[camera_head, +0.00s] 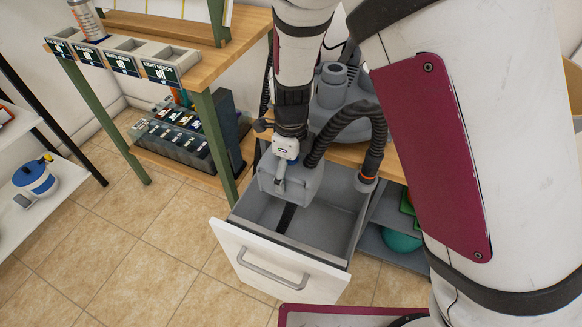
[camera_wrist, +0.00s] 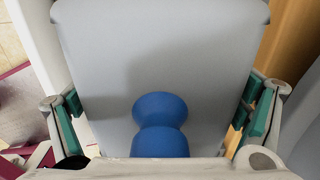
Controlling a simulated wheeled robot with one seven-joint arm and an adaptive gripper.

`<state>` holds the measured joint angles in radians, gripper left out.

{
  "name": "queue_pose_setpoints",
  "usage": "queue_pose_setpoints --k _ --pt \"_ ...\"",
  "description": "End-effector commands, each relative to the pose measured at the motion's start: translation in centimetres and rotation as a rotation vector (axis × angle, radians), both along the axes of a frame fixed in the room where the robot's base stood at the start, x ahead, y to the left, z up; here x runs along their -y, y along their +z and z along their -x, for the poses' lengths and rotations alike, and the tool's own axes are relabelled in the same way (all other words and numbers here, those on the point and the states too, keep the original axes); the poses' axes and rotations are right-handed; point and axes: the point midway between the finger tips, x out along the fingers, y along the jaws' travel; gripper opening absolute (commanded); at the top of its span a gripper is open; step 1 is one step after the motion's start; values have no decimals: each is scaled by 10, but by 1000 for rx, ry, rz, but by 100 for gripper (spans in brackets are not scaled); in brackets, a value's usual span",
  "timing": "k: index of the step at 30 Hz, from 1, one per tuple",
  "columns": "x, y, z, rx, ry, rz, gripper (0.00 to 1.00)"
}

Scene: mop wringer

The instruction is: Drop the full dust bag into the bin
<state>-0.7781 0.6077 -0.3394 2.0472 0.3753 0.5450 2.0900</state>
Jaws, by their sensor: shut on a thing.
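A grey, rounded block, which I take to be the dust bag (camera_head: 308,184), is at my gripper (camera_head: 284,176) in the head view, over the open drawer. In the wrist view, the grey body (camera_wrist: 150,60) fills the middle, with a blue round neck (camera_wrist: 160,115) close to the palm. The green-padded fingers of my gripper (camera_wrist: 165,112) stand on either side of it, shut on it. The drawer (camera_head: 262,213), grey inside with a white front, is pulled out below; it may be the bin. Part of its inside is hidden by the bag.
A grey machine (camera_head: 338,92) with a black ribbed hose (camera_head: 335,130) stands on the wooden top behind the drawer. A wooden table (camera_head: 150,35) with green legs is at the left. A teal ball (camera_head: 401,239) is on a shelf right of the drawer. The tiled floor at left is clear.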

Motion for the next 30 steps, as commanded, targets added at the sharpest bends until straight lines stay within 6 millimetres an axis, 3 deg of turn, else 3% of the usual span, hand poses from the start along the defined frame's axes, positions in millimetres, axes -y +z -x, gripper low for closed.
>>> queue_pose_setpoints --k 19,30 --pt "0 -34 0 0 0 0 46" --pt "0 -37 0 0 0 -1 46"
